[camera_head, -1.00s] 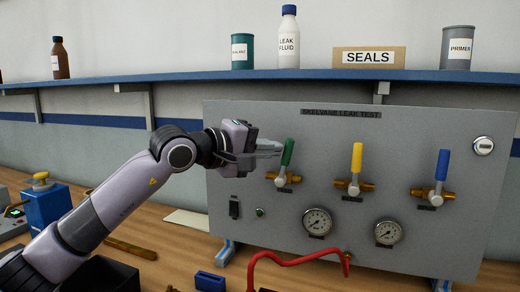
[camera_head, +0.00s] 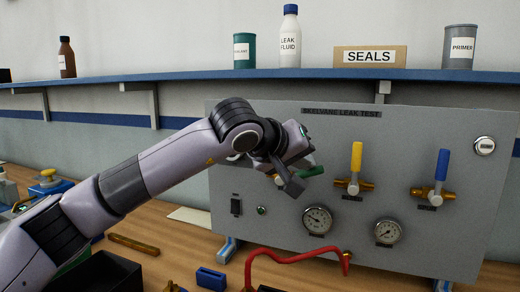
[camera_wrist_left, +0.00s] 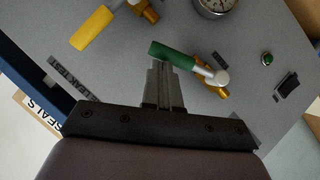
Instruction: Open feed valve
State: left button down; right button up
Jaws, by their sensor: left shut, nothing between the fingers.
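A grey leak test panel (camera_head: 400,135) carries three lever valves. The green lever (camera_head: 313,172) lies about level, pointing right toward the yellow lever (camera_head: 356,160). The yellow and blue (camera_head: 441,165) levers stand upright. The small labels under the valves are too small to read. My left gripper (camera_head: 295,187) is shut and empty at the green lever, hiding most of its valve body in the head view. In the left wrist view its closed fingertips (camera_wrist_left: 160,65) are right beside the green lever (camera_wrist_left: 172,54), apparently touching. My right gripper is not in view.
Two gauges (camera_head: 317,220) (camera_head: 387,232) sit below the levers. A red hose (camera_head: 290,257) runs in front of the panel. A blue block (camera_head: 211,279) and a black bin (camera_head: 105,272) are on the wooden bench. A shelf (camera_head: 200,77) with bottles and cans runs above.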

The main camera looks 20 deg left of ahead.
aim_at(313, 175)
pick_arm(q)
jog(key=shift+d+f+m+y+b, duration=0.3)
jog(key=shift+d+f+m+y, duration=0.4)
jog(key=shift+f+m+y, duration=0.25)
jog(key=shift+d+f+b, duration=0.2)
jog(key=shift+f+b, duration=0.1)
jog(key=shift+f, duration=0.1)
jog(key=s+r, duration=0.9)
jog(key=shift+s+a+r, duration=0.15)
jog(key=shift+r, duration=0.2)
